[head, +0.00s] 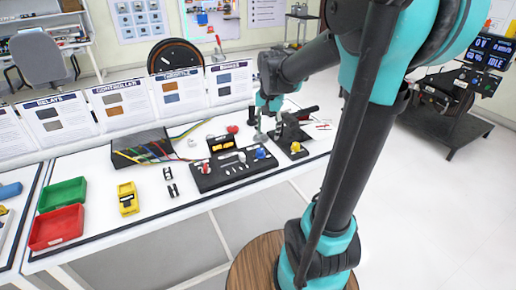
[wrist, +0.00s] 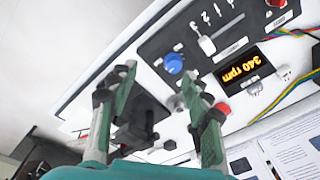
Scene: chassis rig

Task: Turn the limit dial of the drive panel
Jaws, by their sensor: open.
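The black drive panel (head: 228,178) lies on the white bench and also shows in the wrist view (wrist: 185,32). A round blue dial (head: 260,153) sits at its right end; no readable label marks it as the limit dial. In the wrist view the blue dial (wrist: 174,64) lies just beyond and between my fingertips, apart from them. My gripper (wrist: 160,78) is open and empty, with its two green fingers spread. In the head view my gripper (head: 260,135) is above the bench behind the blue dial, partly hidden by its own dark links.
A black fixture (head: 290,137) stands right of the panel. A yellow meter (head: 128,198), green tray (head: 62,194) and red tray (head: 56,228) are at left.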

